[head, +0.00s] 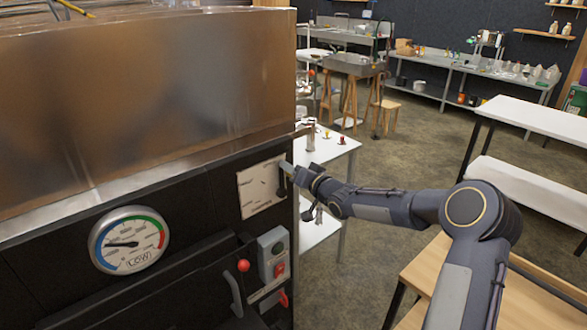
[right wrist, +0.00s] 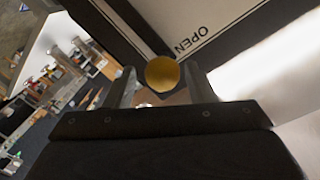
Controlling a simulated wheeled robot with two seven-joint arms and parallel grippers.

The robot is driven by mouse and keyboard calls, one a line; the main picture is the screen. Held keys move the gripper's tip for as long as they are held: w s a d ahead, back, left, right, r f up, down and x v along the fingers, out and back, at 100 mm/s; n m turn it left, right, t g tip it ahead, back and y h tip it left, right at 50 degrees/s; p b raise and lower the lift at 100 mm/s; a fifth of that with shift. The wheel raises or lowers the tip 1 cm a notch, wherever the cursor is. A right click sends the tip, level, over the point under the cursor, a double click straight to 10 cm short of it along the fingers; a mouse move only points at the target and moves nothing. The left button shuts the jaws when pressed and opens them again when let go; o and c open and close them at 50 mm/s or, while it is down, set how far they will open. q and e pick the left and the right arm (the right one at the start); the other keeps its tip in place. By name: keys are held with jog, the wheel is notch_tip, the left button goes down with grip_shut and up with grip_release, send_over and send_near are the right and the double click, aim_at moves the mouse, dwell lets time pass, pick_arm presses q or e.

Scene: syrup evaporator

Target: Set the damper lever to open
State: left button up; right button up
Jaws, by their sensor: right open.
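The white damper plate (head: 262,187) is on the dark front of the evaporator. In the right wrist view a plate with the word OPEN (right wrist: 190,40) shows at the top. The lever's round brass knob (right wrist: 162,74) lies close beside that word. My right gripper (head: 288,172) is at the plate's right edge in the head view. In the right wrist view its two fingers (right wrist: 161,90) stand apart on either side of the knob. I cannot tell whether they touch it. The lever is mostly hidden by the gripper in the head view. My left gripper is out of view.
A round gauge (head: 129,241), a red knob (head: 243,265) and a grey switch box (head: 273,255) are on the panel left of and below my gripper. A white table (head: 335,150) stands behind it. A wooden top (head: 425,270) lies under my right arm. Open floor lies beyond.

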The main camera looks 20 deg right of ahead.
jog(key=b+v, duration=0.1)
jog(key=v, duration=0.6)
jog(key=shift+s+r, duration=0.2)
jog(key=shift+s, duration=0.25)
jog(key=shift+w, duration=0.1)
jog(key=s+a+g+h, duration=0.2)
jog(key=s+g+h, duration=0.4)
jog(key=s, duration=1.7)
jog(key=s+a+f+n+g+y, duration=0.1)
jog(key=s+a+f+g+y, duration=0.1)
jog(key=s, duration=0.6)
jog(key=s+a+f+n+g+y, duration=0.1)
jog(key=s+a+f+g+y, duration=0.2)
jog(key=s, duration=0.6)
jog(key=a, duration=0.2)
jog(key=shift+s+a+f, duration=0.3)
jog(key=shift+a+f, duration=0.05)
jog(key=shift+f, duration=0.05)
